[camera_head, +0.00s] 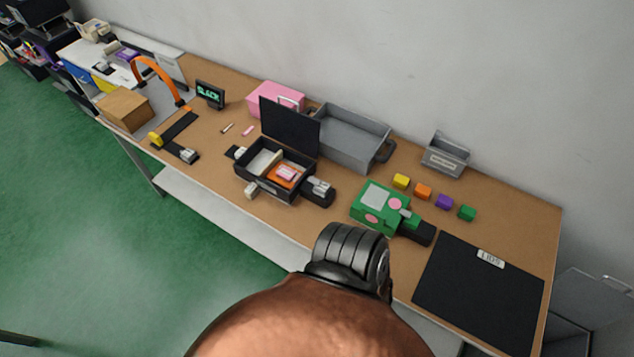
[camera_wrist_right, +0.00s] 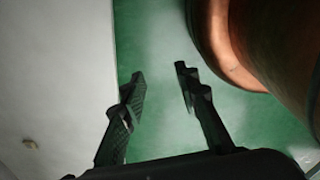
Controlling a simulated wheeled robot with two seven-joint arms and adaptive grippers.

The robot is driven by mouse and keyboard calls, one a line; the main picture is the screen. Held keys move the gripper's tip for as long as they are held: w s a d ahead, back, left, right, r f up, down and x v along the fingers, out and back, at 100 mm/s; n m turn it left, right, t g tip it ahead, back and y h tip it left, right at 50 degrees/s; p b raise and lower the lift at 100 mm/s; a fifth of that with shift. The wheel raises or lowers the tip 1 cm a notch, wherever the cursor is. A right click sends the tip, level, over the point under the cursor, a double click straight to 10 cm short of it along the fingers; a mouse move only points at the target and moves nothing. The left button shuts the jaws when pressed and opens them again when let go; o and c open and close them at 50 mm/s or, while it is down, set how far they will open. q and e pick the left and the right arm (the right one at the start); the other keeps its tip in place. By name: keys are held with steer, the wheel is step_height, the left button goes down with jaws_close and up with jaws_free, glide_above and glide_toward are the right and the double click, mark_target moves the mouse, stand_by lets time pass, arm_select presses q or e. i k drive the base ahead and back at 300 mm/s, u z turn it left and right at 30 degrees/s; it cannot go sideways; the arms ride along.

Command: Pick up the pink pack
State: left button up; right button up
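A small pink pack (camera_head: 286,173) with a pale label lies in the open black box (camera_head: 254,185) on the workbench, on an orange piece in its right part. The box's dark lid (camera_head: 290,126) stands raised at the back. A larger pink case (camera_head: 268,96) stands behind that lid, against the wall. My right gripper (camera_wrist_right: 160,75) is open and empty in the right wrist view, with green floor between its fingers, away from the pack. My left gripper is not in view.
A grey tray (camera_head: 350,135), a green device (camera_head: 372,207), several coloured blocks (camera_head: 423,192) and a black mat (camera_head: 480,295) lie right of the box. A SLACK sign (camera_head: 210,95), an orange arch (camera_head: 155,72) and a cardboard box (camera_head: 125,110) are left. My arm covers part of the front edge.

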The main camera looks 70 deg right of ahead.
mark_target(284, 172)
steer(key=k, duration=0.15)
steer(key=z, duration=1)
